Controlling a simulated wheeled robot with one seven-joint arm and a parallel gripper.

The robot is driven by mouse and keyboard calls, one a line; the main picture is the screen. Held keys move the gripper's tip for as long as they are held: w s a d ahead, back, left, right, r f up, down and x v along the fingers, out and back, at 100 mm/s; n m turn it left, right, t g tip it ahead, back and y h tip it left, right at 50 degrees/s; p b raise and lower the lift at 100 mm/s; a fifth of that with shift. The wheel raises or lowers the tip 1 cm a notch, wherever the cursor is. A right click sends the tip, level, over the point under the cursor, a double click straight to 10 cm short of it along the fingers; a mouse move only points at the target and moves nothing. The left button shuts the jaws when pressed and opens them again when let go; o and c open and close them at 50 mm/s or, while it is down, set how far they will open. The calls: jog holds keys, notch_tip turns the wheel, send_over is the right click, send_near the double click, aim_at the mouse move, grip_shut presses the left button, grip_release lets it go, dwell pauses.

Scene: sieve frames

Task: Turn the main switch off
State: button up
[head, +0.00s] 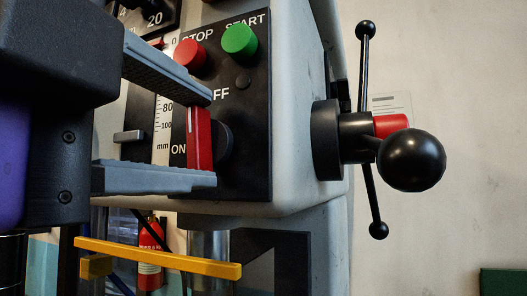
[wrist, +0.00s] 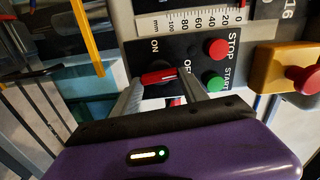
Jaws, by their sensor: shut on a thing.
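The main switch is a red handle (head: 200,138) on a black round knob (head: 222,141) on the machine's black control panel (head: 250,172). In the head view the handle stands nearly upright, with ON to its left and the partly hidden OFF label above. My gripper (head: 212,138) is shut on the handle, one grey finger at its upper end and one at its lower end. In the wrist view the red handle (wrist: 158,77) lies across between the fingertips (wrist: 162,86). Which label the handle points at is hard to tell.
A red STOP button (head: 190,55) and a green START button (head: 239,39) sit close above my upper finger. A spoked feed handle with black balls (head: 411,160) juts out to the right. A yellow bar (head: 160,256) runs below the lower finger.

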jog(key=shift+f+m, duration=0.1)
jog(key=shift+m, duration=0.5)
jog(key=o, duration=1.4)
jog(key=shift+b+v, duration=0.5)
jog(key=shift+v, duration=3.4)
